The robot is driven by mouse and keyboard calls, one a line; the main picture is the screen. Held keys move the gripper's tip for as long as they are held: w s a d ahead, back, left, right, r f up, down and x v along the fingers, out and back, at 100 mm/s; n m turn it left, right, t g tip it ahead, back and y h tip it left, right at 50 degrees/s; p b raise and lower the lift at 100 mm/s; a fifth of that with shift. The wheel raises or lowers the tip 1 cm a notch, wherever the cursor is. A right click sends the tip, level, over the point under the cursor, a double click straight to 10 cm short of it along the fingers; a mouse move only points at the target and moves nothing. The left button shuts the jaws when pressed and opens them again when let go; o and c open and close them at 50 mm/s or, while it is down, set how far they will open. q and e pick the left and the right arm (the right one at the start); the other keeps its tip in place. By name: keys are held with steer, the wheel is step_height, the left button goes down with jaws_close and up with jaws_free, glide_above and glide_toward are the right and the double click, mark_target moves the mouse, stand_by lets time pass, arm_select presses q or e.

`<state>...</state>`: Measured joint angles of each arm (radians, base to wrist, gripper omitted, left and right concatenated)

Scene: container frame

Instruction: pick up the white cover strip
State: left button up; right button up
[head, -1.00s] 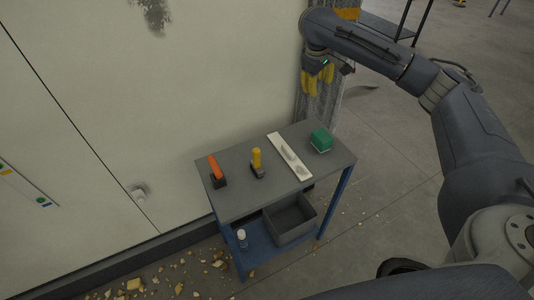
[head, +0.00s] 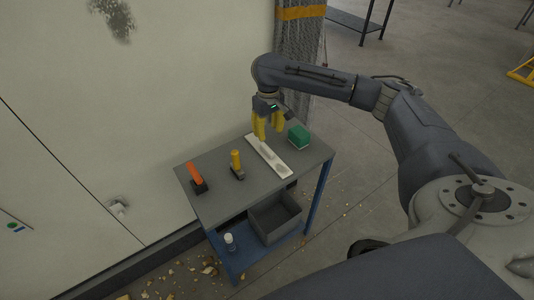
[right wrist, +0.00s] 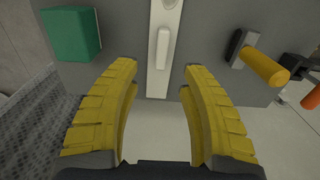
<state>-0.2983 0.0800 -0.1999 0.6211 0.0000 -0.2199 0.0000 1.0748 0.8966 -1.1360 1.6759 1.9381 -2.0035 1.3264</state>
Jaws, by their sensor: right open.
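The white cover strip (head: 275,163) lies flat on the grey top of a small cart (head: 222,199), between a yellow-handled tool and a green box. It also shows in the right wrist view (right wrist: 156,79), running up the picture between the fingers. It has a raised, elongated part along its middle. My right gripper (head: 268,138) is over the far end of the strip, its yellow fingers pointing down. In the right wrist view the fingers (right wrist: 160,78) are wide apart with nothing between them, and the strip lies beyond their tips. The left gripper is not in view.
The green box (head: 299,136) stands close right of the strip. A yellow-handled tool (head: 236,162) and an orange-handled tool (head: 195,176) stand to its left. The lower shelf holds a grey bin (head: 276,220) and a small white bottle (head: 230,242). A pale wall (head: 150,110) rises behind the cart.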

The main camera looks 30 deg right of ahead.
mark_target(267, 149)
steer(key=shift+a+f, duration=0.15)
steer(key=shift+f, duration=4.55)
steer(key=shift+o, duration=0.3)
jaws_close()
